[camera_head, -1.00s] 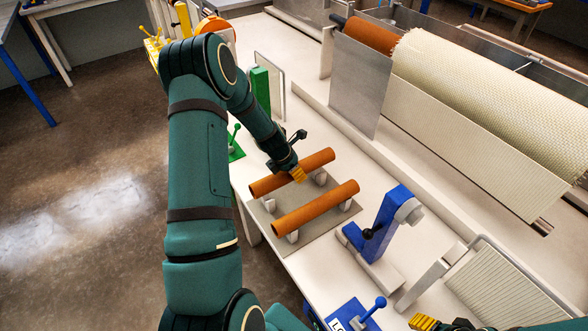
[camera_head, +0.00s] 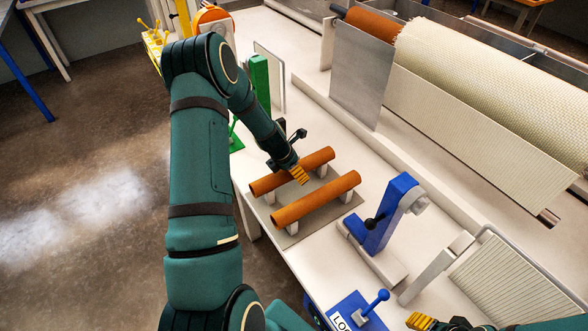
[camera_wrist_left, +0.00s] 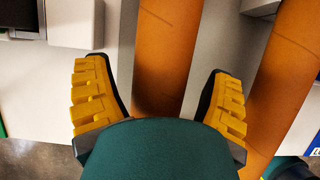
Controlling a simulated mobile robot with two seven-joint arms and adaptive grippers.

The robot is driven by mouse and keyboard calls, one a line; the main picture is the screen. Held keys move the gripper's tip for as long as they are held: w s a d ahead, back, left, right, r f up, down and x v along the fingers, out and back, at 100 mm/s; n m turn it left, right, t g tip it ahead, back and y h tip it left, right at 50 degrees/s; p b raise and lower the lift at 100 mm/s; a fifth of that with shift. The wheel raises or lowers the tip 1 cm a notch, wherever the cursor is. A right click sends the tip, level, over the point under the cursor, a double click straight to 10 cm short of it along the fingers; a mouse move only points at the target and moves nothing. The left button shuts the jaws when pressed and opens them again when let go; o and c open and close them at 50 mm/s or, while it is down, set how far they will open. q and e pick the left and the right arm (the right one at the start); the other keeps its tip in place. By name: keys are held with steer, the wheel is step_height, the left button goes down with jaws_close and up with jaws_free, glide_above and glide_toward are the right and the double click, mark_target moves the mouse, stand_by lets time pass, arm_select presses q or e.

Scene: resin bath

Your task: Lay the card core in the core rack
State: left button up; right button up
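Two orange-brown card cores lie side by side at the core rack (camera_head: 284,238), a grey plate with short pale supports. My left gripper (camera_head: 300,175) is at the rear card core (camera_head: 272,181), near its middle. In the left wrist view, its fingers (camera_wrist_left: 158,95) stand apart on either side of that core (camera_wrist_left: 166,45), with slim gaps visible. The core looks to sit down at its supports, though the contact is partly hidden. The front card core (camera_head: 315,199) rests on its own supports. My right gripper (camera_head: 420,321) shows only partly at the bottom edge.
A blue post (camera_head: 392,215) on a pale base stands right of the rack. A green post (camera_head: 260,85) stands behind it. A large woven roll (camera_head: 480,90) and metal bath panels lie beyond. A blue-handled lever block (camera_head: 360,312) sits at the table's front.

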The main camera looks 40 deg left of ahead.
arm_select(q)
steer(key=shift+r, duration=0.15)
steer(key=v, duration=1.1)
steer(key=shift+s+r, duration=0.25)
steer(key=shift+r, duration=0.1)
steer(key=shift+r, duration=0.1)
